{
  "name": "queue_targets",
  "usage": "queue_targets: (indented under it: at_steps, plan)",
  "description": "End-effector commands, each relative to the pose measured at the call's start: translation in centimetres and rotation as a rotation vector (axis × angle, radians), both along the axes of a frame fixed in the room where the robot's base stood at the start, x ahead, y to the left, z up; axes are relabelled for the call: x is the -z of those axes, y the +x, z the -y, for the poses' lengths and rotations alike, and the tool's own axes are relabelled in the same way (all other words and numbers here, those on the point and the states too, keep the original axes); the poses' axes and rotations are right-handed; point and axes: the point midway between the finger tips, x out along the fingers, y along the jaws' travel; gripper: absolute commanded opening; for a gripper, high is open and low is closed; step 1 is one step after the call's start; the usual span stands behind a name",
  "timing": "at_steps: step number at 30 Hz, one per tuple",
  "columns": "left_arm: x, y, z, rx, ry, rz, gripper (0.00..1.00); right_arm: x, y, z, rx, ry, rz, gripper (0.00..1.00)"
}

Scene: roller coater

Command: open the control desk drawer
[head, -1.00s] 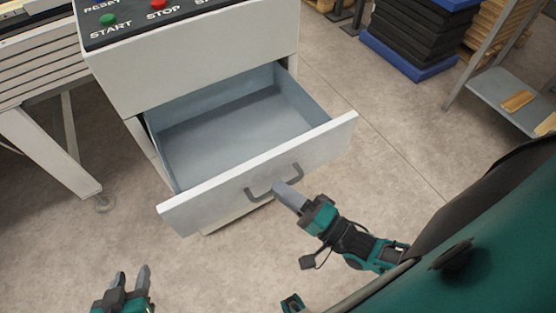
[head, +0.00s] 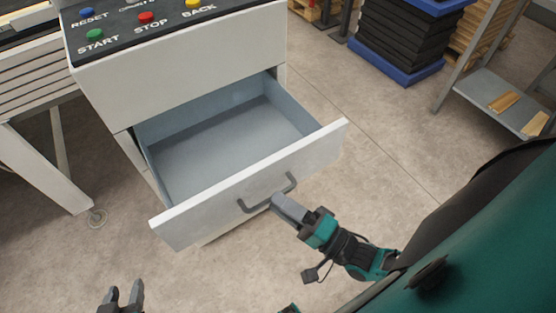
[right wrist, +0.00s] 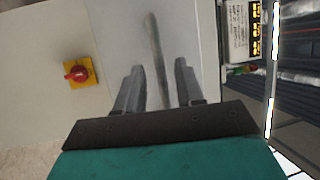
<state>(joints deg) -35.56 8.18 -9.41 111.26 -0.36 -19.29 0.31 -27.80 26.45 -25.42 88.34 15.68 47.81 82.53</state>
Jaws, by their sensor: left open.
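The control desk (head: 185,65) is a pale cabinet with a black button panel on top. Its drawer (head: 255,178) is pulled well out, showing an empty blue-grey inside. A grey bar handle (head: 245,208) is on the drawer front. My right gripper (head: 277,201) is at the handle. In the right wrist view, the fingers of my right gripper (right wrist: 158,88) are apart, with the handle bar (right wrist: 155,45) running into the gap between them; contact cannot be told. My left gripper (head: 122,294) is open and empty at the bottom edge of the head view, away from the drawer.
A red and yellow switch (right wrist: 77,72) shows in the right wrist view. A slatted machine frame (head: 40,150) stands left of the desk. A stack of black sheets (head: 405,38) and a metal shelf (head: 495,98) stand at the right. The floor (head: 370,170) right of the drawer is clear.

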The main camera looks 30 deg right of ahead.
Motion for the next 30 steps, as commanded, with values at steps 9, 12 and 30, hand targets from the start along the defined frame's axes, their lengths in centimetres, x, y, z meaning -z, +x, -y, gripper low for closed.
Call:
queue_targets:
  at_steps: [9,12,30]
  plan:
    - [0.7,0.0,-0.1,-0.001,0.001,-0.001,0.43,1.4,-6.4,3.0,-0.002,-0.003,-0.005,0.37]
    - [0.9,0.0,-0.1,-0.001,0.001,-0.001,0.43,1.7,-8.0,3.7,-0.001,-0.002,-0.005,0.37]
    - [1.3,-0.3,-0.1,-0.002,0.001,-0.008,0.43,1.9,-10.2,4.8,0.0,-0.001,0.0,0.37]
